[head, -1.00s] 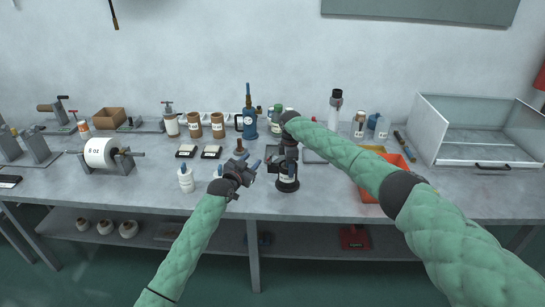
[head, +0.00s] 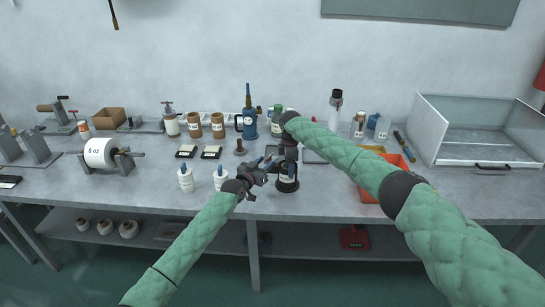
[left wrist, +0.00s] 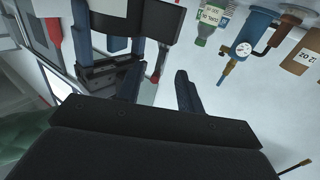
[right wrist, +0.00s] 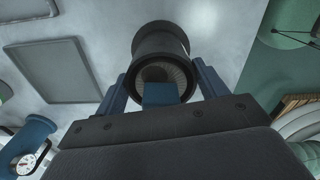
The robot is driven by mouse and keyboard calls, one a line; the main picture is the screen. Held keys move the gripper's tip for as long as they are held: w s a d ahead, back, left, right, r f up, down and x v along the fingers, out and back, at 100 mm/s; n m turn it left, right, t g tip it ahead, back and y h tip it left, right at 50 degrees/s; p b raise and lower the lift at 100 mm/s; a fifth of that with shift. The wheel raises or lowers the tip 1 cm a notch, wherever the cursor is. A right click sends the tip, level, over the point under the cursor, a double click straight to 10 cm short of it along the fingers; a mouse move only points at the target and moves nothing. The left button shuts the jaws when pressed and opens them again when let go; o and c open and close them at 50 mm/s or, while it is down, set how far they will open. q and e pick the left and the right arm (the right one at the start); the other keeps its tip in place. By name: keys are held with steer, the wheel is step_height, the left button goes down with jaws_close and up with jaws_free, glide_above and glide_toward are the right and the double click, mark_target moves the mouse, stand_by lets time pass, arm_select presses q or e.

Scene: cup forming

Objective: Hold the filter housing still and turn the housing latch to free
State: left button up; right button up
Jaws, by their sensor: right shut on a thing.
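The filter housing, a dark cylinder with a pale label (head: 287,185), stands near the front edge of the bench. In the right wrist view its dark round body (right wrist: 160,42) sits between the fingers, with a pleated inside showing. My right gripper (head: 288,162) comes down from above and is shut on the housing. My left gripper (head: 262,178) is just left of the housing, fingers apart and empty. In the left wrist view its fingers (left wrist: 160,88) stand apart, with dark parts of the other gripper beyond them.
Two white bottles (head: 186,179) stand left of my left gripper. An orange bin (head: 370,192) is to the right, partly behind my right arm. The bench's front edge is close.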

mark_target(272, 153)
arm_select(q)
steer(key=shift+x, duration=3.05)
steer(key=shift+c, duration=0.5)
